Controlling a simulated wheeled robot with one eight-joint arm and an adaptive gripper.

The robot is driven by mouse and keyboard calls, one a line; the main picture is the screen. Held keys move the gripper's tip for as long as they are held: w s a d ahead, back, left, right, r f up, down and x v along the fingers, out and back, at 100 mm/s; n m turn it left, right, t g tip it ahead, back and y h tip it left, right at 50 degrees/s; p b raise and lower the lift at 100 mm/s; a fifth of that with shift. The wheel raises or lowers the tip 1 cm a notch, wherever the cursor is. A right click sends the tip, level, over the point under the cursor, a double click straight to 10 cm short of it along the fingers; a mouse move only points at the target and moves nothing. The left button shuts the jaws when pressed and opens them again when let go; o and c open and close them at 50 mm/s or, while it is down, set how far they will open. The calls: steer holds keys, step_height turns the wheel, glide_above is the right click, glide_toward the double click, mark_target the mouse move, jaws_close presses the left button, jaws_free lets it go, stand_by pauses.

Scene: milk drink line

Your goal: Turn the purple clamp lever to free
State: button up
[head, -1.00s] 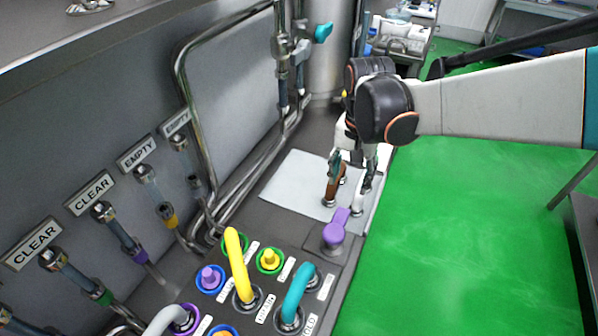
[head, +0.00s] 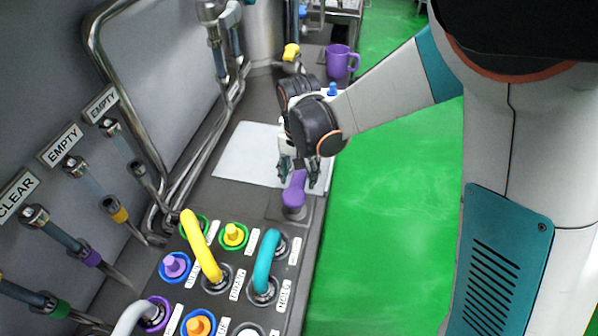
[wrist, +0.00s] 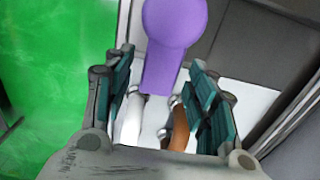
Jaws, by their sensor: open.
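The purple clamp lever (head: 293,196) stands on the grey panel at the near edge of a white sheet. Its narrow arm points away from the round hub, toward my gripper. My gripper (head: 300,177) is open, pointing down at the arm end of the lever. In the wrist view, the purple lever (wrist: 172,32) reaches from the top edge down between the two teal-padded fingers of my gripper (wrist: 161,62). A gap shows at its right side; contact is not visible. A brown handle (wrist: 180,128) and a white handle (wrist: 131,120) show below the lever's end.
The yellow hose loop (head: 201,245) and teal hose loop (head: 264,267) rise from the panel nearer the camera, among coloured plugs. The white sheet (head: 245,155) lies left of my gripper. A purple mug (head: 340,61) stands behind. Metal pipes run along the left wall.

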steer(key=shift+c, duration=0.6)
jaws_close()
